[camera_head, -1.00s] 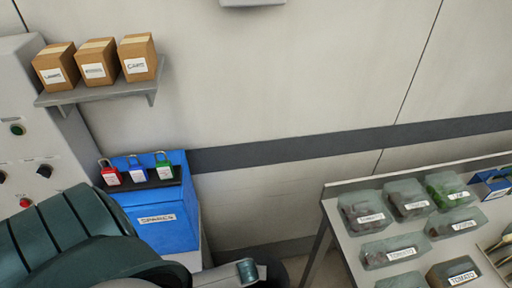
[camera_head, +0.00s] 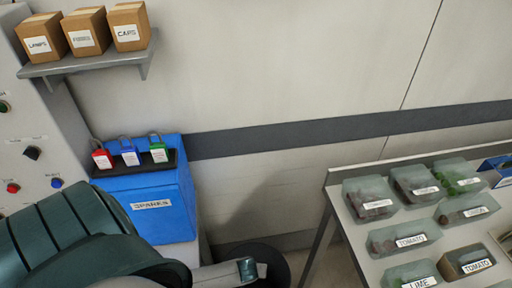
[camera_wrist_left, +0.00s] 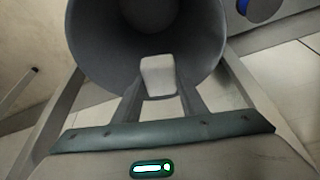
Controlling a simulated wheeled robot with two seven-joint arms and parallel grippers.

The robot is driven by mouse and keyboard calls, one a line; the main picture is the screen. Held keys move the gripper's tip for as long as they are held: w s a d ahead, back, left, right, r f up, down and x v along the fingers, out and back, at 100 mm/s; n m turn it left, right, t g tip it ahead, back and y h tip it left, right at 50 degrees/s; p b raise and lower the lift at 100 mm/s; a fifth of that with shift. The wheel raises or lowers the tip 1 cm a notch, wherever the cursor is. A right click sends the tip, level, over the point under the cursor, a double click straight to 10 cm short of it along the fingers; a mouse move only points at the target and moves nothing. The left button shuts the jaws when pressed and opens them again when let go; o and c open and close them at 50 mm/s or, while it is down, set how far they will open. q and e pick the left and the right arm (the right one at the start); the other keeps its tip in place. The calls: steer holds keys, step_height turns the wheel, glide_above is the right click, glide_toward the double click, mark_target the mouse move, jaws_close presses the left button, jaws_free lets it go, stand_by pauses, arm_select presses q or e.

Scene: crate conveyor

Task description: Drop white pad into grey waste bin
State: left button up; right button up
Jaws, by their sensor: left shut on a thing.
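The white pad (camera_wrist_left: 158,76) is a small pale block with rounded corners. In the left wrist view my left gripper (camera_wrist_left: 158,95) is shut on it, and it stands out past the fingertips. The grey waste bin (camera_wrist_left: 95,45) shows its round dark opening beyond the pad; the pad appears against it. In the head view the bin (camera_head: 276,256) is at the bottom edge, partly hidden by my left gripper (camera_head: 256,270). A small pale patch at the fingertips there may be the pad. My right gripper is out of view.
A blue spares box (camera_head: 165,210) with several padlocks on top stands left of the bin. A shelf (camera_head: 90,62) with cartons is above it. A table (camera_head: 335,195) with several labelled food containers is to the right. Bare wall is behind the bin.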

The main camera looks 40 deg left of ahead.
arm_select(q)
steer(key=o, duration=1.1)
steer(key=shift+r, duration=0.15)
steer(key=v, duration=1.7)
steer(key=shift+s, duration=0.1)
steer(key=shift+d, duration=0.15)
